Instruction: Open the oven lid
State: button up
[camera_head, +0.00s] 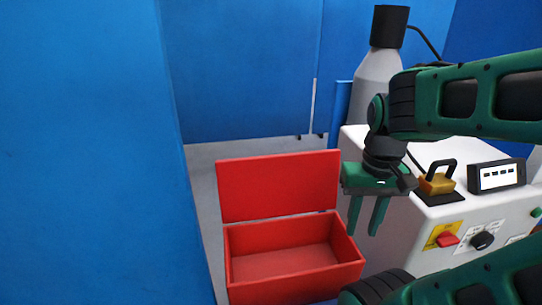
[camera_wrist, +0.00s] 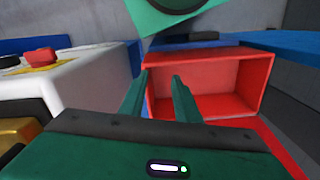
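A white machine (camera_head: 400,235), perhaps the oven, stands at the right with a gold block (camera_head: 437,184) on its top. A black loop handle (camera_head: 441,168) rises from the block. I cannot make out a lid seam. In the wrist view my gripper (camera_wrist: 160,75) faces the red box, and the white machine (camera_wrist: 85,85) lies to the left with a gold part (camera_wrist: 18,135) at the lower left edge.
An empty red box (camera_head: 290,262) with its lid (camera_head: 278,186) raised stands on the floor. A grey bottle-shaped vessel (camera_head: 374,85) with a black top stands behind the machine. A red switch (camera_head: 447,240) and a display box (camera_head: 497,175) are on the machine. Blue walls (camera_head: 90,150) enclose the left and back.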

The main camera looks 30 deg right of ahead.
aim_at(259, 187)
jog(key=k, duration=0.4)
jog(key=u, duration=0.6)
jog(key=k, duration=1.4)
jog(key=z, duration=0.65)
jog(key=i, duration=1)
jog(key=u, duration=0.05)
